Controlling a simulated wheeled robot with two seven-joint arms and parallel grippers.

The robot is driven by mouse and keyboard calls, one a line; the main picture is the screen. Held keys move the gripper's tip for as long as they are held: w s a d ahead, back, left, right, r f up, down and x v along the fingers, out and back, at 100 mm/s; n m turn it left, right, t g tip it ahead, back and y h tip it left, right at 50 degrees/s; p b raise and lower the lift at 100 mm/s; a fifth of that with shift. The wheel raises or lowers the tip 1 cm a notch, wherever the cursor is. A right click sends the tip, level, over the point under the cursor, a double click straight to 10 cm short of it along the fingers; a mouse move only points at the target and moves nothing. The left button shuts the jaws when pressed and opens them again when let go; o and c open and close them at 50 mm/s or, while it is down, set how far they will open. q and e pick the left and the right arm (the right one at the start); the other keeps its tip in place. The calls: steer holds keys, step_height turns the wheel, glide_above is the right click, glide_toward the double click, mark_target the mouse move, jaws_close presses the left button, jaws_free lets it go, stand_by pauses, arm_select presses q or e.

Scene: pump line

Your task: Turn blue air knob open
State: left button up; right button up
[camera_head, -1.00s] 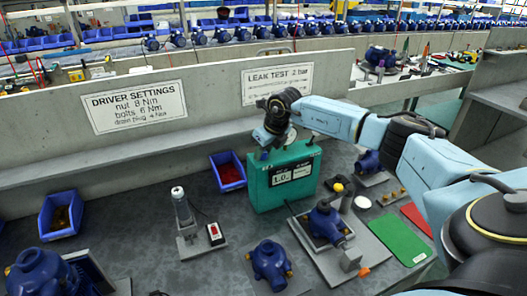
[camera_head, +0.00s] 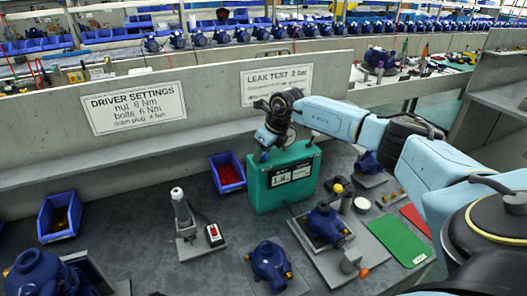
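The green leak-test box (camera_head: 262,190) stands on the bench below the leak test sign, with a dial or display panel (camera_head: 282,178) on its front. My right gripper (camera_head: 266,148) points down at the top left of this box, at or very near its top edge. A small blue patch shows at its fingertips and may be the blue air knob. The gripper largely hides that spot, so I cannot tell whether the fingers are shut on it. My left gripper is not in view.
A blue pump on a grey plate (camera_head: 335,262) stands in front of the box, with another blue pump (camera_head: 269,262) left of it. A blue bin of red parts (camera_head: 228,172) is close left. A green mat (camera_head: 398,240) lies right.

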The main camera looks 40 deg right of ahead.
steer(key=shift+o, duration=0.4)
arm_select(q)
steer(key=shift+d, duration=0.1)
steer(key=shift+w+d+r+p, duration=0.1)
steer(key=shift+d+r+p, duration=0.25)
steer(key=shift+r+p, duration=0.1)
arm_select(e)
steer(key=v, duration=1.3)
steer(key=shift+s+r, duration=0.15)
